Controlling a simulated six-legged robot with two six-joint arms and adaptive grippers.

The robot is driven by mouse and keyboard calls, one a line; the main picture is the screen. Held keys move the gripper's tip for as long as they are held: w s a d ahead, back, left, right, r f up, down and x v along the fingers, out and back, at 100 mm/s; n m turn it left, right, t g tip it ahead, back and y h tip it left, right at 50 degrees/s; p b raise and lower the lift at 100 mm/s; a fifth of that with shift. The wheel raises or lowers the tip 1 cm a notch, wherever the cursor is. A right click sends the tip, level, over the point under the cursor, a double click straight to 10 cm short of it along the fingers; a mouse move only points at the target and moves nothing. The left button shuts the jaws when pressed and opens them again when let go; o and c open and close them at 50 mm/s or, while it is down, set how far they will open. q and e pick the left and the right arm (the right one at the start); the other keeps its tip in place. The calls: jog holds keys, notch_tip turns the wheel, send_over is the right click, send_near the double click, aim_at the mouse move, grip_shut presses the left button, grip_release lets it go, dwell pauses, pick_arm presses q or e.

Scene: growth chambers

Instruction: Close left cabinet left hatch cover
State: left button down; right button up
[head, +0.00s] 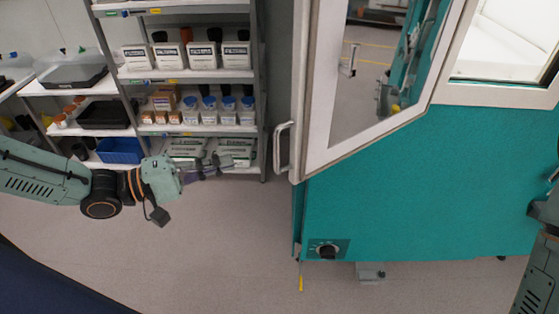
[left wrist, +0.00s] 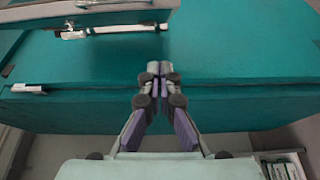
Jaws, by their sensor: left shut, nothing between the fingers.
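The left cabinet (head: 420,190) is a teal body on the right side of the head view. Its hatch cover (head: 315,140) is a pale-framed glass panel, standing at an angle to the cabinet's front, with a handle (head: 283,147) on its left edge. My left gripper (head: 212,170) is shut and empty, left of the handle and apart from it. In the left wrist view my gripper (left wrist: 160,72) points at teal surfaces (left wrist: 225,50), with a metal handle bar (left wrist: 115,30) at the top. My right gripper is not visible.
A shelf rack (head: 190,75) with boxes and bottles stands behind my left gripper. A blue bin (head: 120,151) sits low on the left shelves. A dark knob (head: 327,251) is low on the cabinet. The grey floor (head: 220,240) in front is clear.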

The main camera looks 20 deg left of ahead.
aim_at(278, 161)
pick_arm(q)
jog(key=w+d+b, duration=0.4)
jog(key=d+b, duration=0.1)
jog(key=d, duration=0.5)
jog(key=shift+d, duration=0.35)
dwell(0.4)
jog(key=shift+s+d+f, duration=0.15)
dwell(0.4)
